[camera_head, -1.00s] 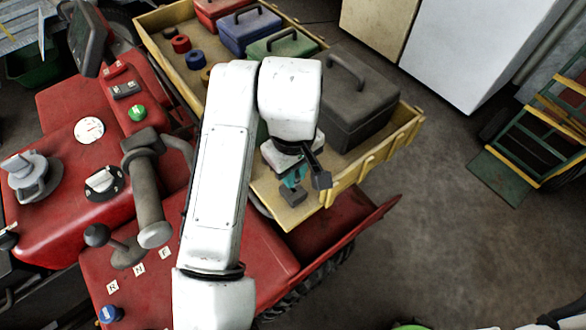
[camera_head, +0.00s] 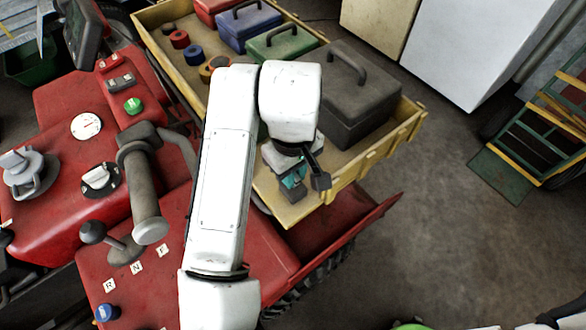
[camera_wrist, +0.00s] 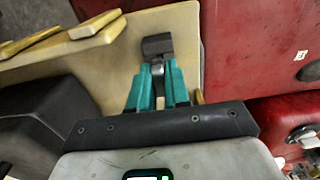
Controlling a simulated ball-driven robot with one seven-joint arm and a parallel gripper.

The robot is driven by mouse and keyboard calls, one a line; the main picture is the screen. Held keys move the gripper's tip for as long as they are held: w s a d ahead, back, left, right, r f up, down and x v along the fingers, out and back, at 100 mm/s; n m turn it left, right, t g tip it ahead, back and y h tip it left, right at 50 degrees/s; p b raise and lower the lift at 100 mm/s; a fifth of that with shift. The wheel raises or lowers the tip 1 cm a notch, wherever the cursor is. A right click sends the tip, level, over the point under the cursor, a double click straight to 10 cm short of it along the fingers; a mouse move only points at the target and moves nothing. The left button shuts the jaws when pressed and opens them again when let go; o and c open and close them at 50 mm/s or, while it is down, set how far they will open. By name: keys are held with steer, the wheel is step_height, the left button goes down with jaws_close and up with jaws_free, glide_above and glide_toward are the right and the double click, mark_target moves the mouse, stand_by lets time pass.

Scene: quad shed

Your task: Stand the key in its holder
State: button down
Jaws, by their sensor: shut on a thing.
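My gripper (camera_head: 293,184) has teal fingers and hangs over the near corner of the yellow tray. It is shut on the key (camera_wrist: 157,69), which shows as a small grey metal piece between the fingertips in the wrist view. A small dark block, which looks like the holder (camera_head: 293,195), stands on the tray right under the fingertips. The holder also shows just beyond the fingertips in the wrist view (camera_wrist: 157,45). The key's lower end is hidden, so I cannot tell whether it is inside the holder or only above it.
A large dark grey toolbox (camera_head: 352,95) stands on the yellow tray (camera_head: 285,212), close to my gripper. Green (camera_head: 285,45) and blue (camera_head: 243,30) boxes stand farther back. The red quad body (camera_head: 60,200) with its grey grip (camera_head: 147,205) lies left.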

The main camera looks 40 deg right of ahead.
steer(key=shift+f+b, duration=0.4)
steer(key=shift+f, duration=0.2)
steer(key=shift+s+d+f, duration=0.1)
steer(key=shift+f, duration=0.25)
steer(key=c, duration=1)
jaws_free()
